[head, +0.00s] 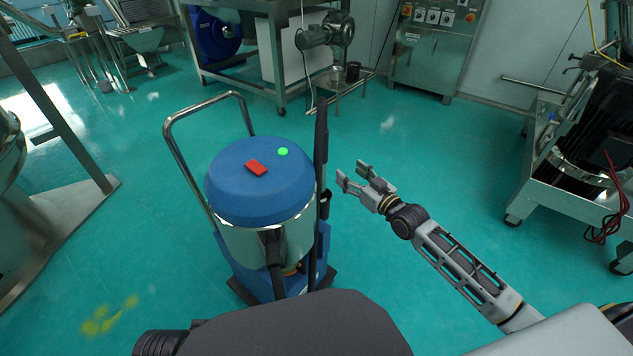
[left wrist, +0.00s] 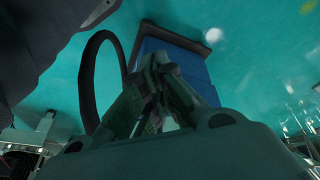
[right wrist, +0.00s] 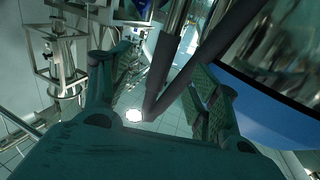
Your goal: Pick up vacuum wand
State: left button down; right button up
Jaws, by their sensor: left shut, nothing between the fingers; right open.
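The vacuum wand (head: 321,140) is a long dark tube standing upright along the right side of the blue and silver vacuum cleaner (head: 262,185). My right gripper (head: 350,173) is open just right of the wand and apart from it in the head view. In the right wrist view, dark tubes (right wrist: 157,70) show beyond and between the spread fingers (right wrist: 162,62); I cannot tell which one is the wand. My left gripper (left wrist: 156,68) is shut and empty in the left wrist view, with a blue block-like part behind it. It does not show in the head view.
The vacuum's metal push handle (head: 178,150) rises at its left. A motor on a wheeled frame (head: 575,165) stands at the right. A control cabinet (head: 435,45) and steel tables are at the back. The green floor around the vacuum is mostly clear.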

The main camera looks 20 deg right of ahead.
aim_at(326, 153)
pick_arm(q)
jog(key=shift+s+r, duration=0.15)
jog(key=shift+r, duration=0.25)
pick_arm(e)
jog(key=shift+a+r+y, duration=0.4)
jog(key=shift+a+r, duration=0.05)
jog(key=shift+r, duration=0.1)
jog(key=shift+w, duration=0.1)
jog(key=shift+b+x, duration=1.15)
jog(key=shift+x, duration=2.85)
pick_arm(q)
jog(key=shift+t+h, duration=0.4)
jog(key=shift+h, duration=0.1)
jog(key=f, duration=0.2)
jog(key=d+f, duration=0.1)
jog(key=f, duration=0.2)
jog(key=shift+w+d+f, duration=0.3)
jog(key=shift+d, duration=0.05)
pick_arm(e)
jog(key=shift+w+a+f, duration=0.1)
jog(key=shift+w, duration=0.1)
pick_arm(q)
jog(key=shift+w+r, duration=0.1)
